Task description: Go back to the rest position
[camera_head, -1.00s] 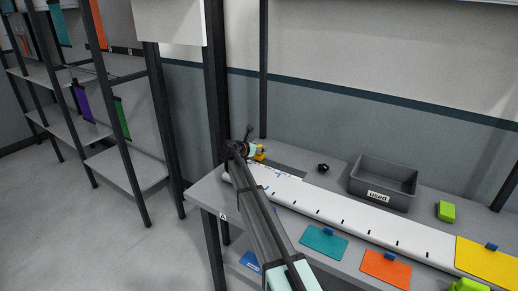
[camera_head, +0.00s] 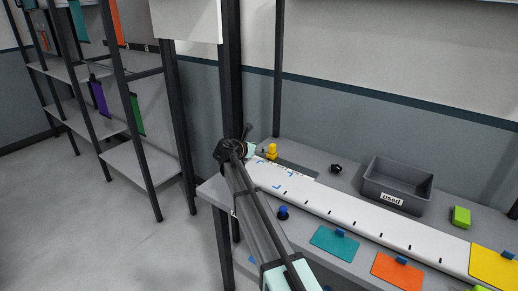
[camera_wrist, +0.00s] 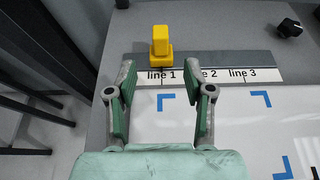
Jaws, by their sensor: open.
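My gripper (camera_wrist: 163,112) is open and empty in the wrist view, its two green-padded fingers apart over the left end of the white board (camera_wrist: 250,130). A yellow block with a knob (camera_wrist: 161,45) stands just beyond the fingertips, on the strip labelled line 1 (camera_wrist: 160,76), apart from the fingers. In the head view my gripper (camera_head: 254,150) is at the left end of the table, and the yellow block (camera_head: 271,152) stands just to its right.
A grey bin labelled used (camera_head: 397,185) stands at the back right, with a black knob (camera_head: 336,168) to its left. A dark post (camera_head: 231,90) rises close behind my arm. Shelves (camera_head: 140,160) stand at left.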

